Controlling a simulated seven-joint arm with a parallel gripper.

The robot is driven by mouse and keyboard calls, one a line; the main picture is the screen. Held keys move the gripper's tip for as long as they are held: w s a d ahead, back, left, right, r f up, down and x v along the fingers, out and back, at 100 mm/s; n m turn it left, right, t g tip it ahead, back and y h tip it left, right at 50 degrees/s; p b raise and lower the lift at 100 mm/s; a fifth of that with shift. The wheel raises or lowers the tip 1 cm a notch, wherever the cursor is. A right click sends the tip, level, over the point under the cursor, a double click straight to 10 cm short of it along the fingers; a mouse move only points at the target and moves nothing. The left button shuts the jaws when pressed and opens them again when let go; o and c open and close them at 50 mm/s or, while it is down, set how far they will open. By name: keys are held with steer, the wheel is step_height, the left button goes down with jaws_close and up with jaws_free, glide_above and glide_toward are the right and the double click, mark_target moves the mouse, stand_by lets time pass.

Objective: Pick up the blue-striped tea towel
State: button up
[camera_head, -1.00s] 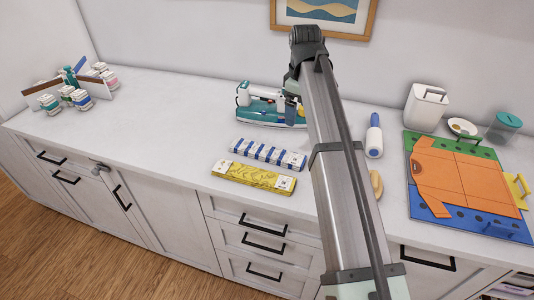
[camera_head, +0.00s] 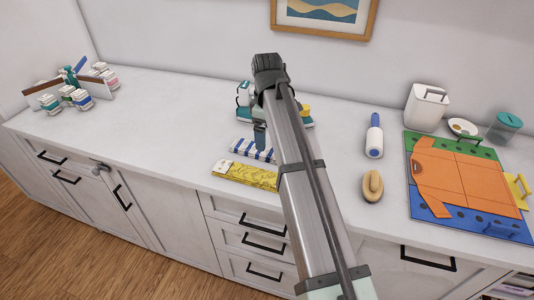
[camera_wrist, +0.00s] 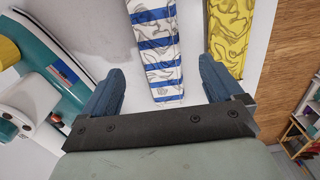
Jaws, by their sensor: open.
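The blue-striped tea towel (camera_head: 250,149) is a folded white strip with blue bands, lying on the counter. My arm hides its right part in the head view. In the wrist view the towel (camera_wrist: 157,45) lies ahead of my gripper, between the lines of its two fingers. My gripper (camera_wrist: 158,82) is open and empty, with its fingers apart on either side. In the head view my gripper (camera_head: 260,137) hangs over the counter by the towel's back edge. I cannot tell its exact height above the towel.
A yellow patterned folded towel (camera_head: 245,174) lies just in front of the striped one. A teal and white appliance (camera_head: 244,97) stands close behind. A wooden brush (camera_head: 373,186) and a blue-handled lint roller (camera_head: 374,137) lie to the right. Counter left of the towels is clear.

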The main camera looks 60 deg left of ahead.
mark_target(269, 152)
steer(key=shift+w+d+f, duration=0.1)
steer(key=shift+d+f, duration=0.05)
steer(key=shift+f, duration=1.4)
steer(key=shift+w+d+f, duration=0.1)
steer(key=shift+f, duration=1.45)
steer(key=shift+c, duration=0.2)
steer(key=c, duration=1.1)
steer(key=shift+c, duration=0.2)
